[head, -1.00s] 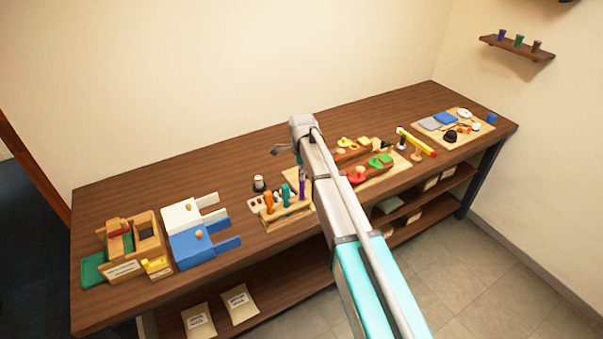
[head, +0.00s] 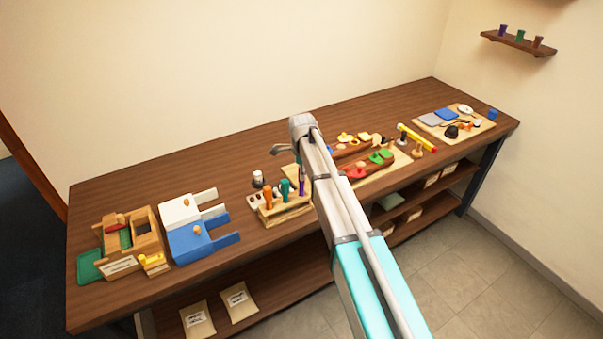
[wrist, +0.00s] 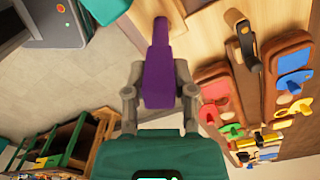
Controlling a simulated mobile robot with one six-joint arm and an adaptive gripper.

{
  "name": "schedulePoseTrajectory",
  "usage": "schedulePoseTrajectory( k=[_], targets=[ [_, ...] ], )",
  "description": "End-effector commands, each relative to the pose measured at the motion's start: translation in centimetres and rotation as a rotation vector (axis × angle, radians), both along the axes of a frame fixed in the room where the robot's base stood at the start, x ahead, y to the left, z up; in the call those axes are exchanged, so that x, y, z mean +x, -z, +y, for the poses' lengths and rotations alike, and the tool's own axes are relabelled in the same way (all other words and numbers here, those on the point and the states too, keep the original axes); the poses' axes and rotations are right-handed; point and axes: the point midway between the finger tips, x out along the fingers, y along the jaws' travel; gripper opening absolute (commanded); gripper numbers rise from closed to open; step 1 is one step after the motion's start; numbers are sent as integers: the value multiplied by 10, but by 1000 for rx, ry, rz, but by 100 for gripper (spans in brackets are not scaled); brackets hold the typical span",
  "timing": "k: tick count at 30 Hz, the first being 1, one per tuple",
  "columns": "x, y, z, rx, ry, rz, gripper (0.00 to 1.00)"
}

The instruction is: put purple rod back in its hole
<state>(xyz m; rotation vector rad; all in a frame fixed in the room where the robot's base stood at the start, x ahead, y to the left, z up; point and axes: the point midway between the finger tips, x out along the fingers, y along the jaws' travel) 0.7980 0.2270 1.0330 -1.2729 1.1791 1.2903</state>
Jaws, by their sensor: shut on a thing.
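The purple rod (wrist: 158,78) is held between the two fingers of my gripper (wrist: 160,95) in the wrist view, with its narrow end pointing away from the gripper. In the head view the purple rod (head: 302,187) shows upright at the right end of the wooden rod block (head: 291,213), beside my arm. The orange rod (head: 267,199) and teal rod (head: 285,189) stand in that block. My arm partly covers the gripper in the head view. I cannot tell whether the purple rod's lower end is in its hole or above it.
Behind the block stands a small black-and-white object (head: 258,179). Blue and white boxes (head: 188,240) are to the left. A board with coloured pieces (head: 402,160) lies right of my arm. Bare bench lies between the blue box and the block.

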Motion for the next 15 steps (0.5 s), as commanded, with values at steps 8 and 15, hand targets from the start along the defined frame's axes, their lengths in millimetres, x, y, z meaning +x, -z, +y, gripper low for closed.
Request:
schedulePoseTrajectory(
  k=[8, 15],
  targets=[
    [0, 8, 0, 0, 0, 0, 0],
    [0, 14, 0, 0, -1, 0, 0]
  ],
)
